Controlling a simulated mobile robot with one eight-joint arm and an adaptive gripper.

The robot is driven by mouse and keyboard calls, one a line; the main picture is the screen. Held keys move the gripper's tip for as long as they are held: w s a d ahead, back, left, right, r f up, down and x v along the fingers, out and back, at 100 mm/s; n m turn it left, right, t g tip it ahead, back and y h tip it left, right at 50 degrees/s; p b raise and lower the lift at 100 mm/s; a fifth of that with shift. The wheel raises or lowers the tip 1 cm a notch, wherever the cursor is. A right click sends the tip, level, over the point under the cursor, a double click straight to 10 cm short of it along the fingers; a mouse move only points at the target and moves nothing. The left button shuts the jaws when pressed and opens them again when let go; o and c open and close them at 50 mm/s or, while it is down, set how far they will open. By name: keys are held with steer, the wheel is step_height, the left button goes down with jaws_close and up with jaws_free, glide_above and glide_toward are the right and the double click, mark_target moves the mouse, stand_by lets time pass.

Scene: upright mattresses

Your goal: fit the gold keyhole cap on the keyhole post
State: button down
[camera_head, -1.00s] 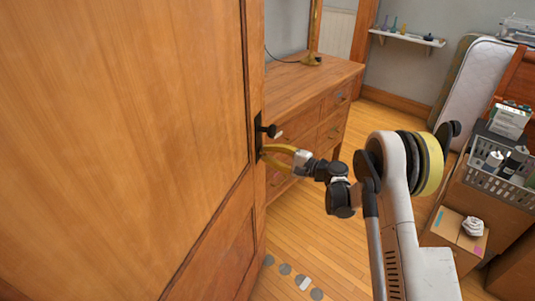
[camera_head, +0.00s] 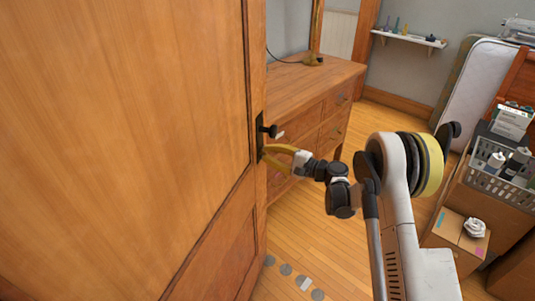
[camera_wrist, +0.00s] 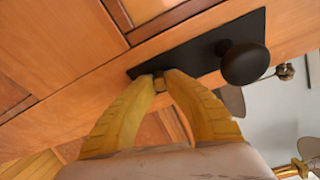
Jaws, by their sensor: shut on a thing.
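The gold keyhole cap (camera_wrist: 159,84) is a small piece pinched between the fingertips of my gripper (camera_wrist: 160,78), seen in the wrist view. The yellow fingers are shut on it at the lower end of the black door plate (camera_wrist: 200,54). The keyhole post is hidden behind the cap and fingertips, and I cannot tell whether the cap is around it or only in front of it. In the head view my gripper (camera_head: 264,152) is at the door's edge, just below the black knob (camera_head: 272,131).
The knob (camera_wrist: 246,64) sticks out close above the fingers. The wooden door (camera_head: 130,130) fills the left. A dresser (camera_head: 310,95) stands behind. A crate of bottles (camera_head: 490,185) and a cardboard box (camera_head: 448,230) are at the right.

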steer(key=shift+a, duration=0.15)
steer(key=c, duration=1.4)
jaws_free()
steer(key=shift+c, duration=0.4)
steer(key=v, duration=0.7)
